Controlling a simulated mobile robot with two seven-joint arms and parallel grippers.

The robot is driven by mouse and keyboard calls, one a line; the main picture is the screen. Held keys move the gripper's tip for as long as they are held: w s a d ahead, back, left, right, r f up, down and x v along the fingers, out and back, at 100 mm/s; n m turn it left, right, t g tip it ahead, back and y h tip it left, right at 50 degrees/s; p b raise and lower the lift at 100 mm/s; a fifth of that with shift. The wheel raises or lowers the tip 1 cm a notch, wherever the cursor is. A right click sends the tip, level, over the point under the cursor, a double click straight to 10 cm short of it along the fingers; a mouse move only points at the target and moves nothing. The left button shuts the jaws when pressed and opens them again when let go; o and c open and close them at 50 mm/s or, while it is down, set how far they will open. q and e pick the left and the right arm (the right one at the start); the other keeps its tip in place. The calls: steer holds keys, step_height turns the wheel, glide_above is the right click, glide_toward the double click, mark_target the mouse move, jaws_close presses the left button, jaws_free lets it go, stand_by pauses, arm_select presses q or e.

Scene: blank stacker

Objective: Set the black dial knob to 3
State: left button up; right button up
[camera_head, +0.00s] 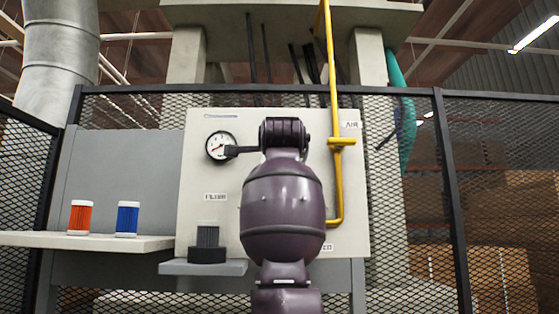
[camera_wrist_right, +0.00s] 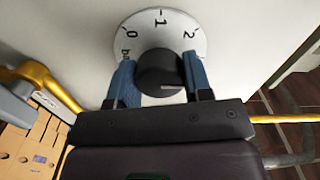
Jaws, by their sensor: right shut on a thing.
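In the right wrist view, the black dial knob (camera_wrist_right: 160,66) sits on a round white dial plate (camera_wrist_right: 146,25) marked 0, 1 and 2. The rest of the scale is hidden by the knob and fingers. A pale line on the knob points to the right of the picture, toward the right finger. My right gripper (camera_wrist_right: 159,80) has its blue fingers on either side of the knob, shut on it. In the head view my right arm covers the knob and dial. My left gripper is not in view.
A pale panel (camera_head: 195,260) holds a round gauge (camera_head: 220,146) and a yellow pipe (camera_head: 335,190). An orange filter (camera_head: 80,217) and a blue filter (camera_head: 127,218) stand on a left shelf (camera_head: 90,241).

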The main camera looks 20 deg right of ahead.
stand_by(0.4)
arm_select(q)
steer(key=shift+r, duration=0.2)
arm_select(e)
steer(key=o, duration=0.9)
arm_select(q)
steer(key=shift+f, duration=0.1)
arm_select(e)
steer(key=shift+s, duration=0.15)
arm_select(q)
steer(key=b, duration=0.1)
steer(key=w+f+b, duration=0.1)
steer(key=b, duration=0.1)
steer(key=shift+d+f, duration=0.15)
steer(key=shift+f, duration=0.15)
arm_select(e)
steer(key=v, duration=1)
steer(key=shift+s, duration=0.3)
